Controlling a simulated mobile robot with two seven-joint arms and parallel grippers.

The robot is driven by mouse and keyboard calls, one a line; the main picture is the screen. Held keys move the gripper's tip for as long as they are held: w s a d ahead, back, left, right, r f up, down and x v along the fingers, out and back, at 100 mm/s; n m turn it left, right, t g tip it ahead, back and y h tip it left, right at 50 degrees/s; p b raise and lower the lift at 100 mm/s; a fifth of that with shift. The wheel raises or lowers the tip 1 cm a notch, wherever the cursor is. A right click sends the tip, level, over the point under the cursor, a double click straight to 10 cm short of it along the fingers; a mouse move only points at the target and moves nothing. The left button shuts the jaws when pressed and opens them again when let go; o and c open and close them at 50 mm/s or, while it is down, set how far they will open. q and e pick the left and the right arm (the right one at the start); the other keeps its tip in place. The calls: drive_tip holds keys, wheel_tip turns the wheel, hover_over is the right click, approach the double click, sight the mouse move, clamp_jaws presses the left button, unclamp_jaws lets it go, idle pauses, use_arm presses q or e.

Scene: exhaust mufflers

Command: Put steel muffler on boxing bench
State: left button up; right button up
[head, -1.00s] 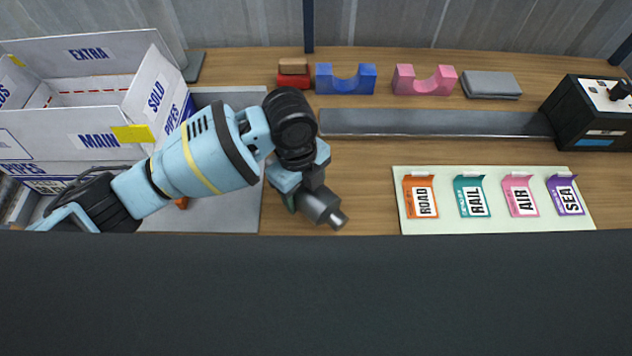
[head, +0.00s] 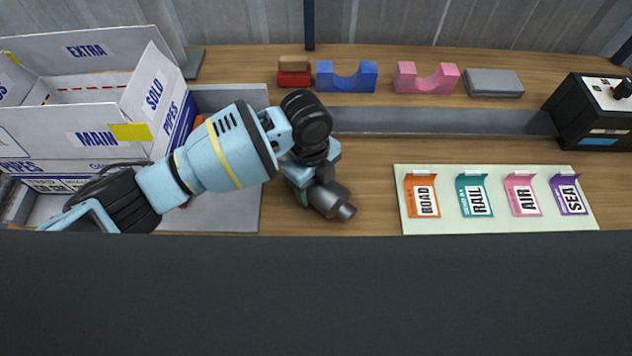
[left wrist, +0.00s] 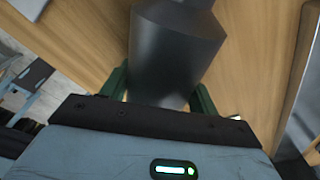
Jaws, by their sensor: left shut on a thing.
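The steel muffler (head: 328,197) is a dark grey metal body with a narrower pipe end pointing to the lower right in the head view. My left gripper (head: 305,180) is shut on it, in the middle of the scene over the wooden bench (head: 370,180). In the left wrist view the muffler (left wrist: 172,58) fills the space between the two green fingers of the gripper (left wrist: 162,92). The arm hides part of the muffler in the head view, and I cannot tell how high it is above the wood. My right gripper is not in view.
A white carton (head: 70,148) and a grey tray (head: 235,215) are at left. Behind are red, blue (head: 346,77) and pink (head: 426,78) blocks, a grey pad (head: 494,83) and a long grey strip (head: 440,121). A label board (head: 490,220) and black machine (head: 590,112) are at right.

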use_arm(q)
drive_tip(key=shift+f, duration=0.1)
drive_tip(key=o, duration=1.3)
drive_tip(key=r, duration=0.8)
drive_tip(key=w+a+r, duration=0.1)
drive_tip(key=r, duration=0.3)
drive_tip(key=shift+r+p, duration=0.1)
drive_tip(key=shift+p, duration=0.25)
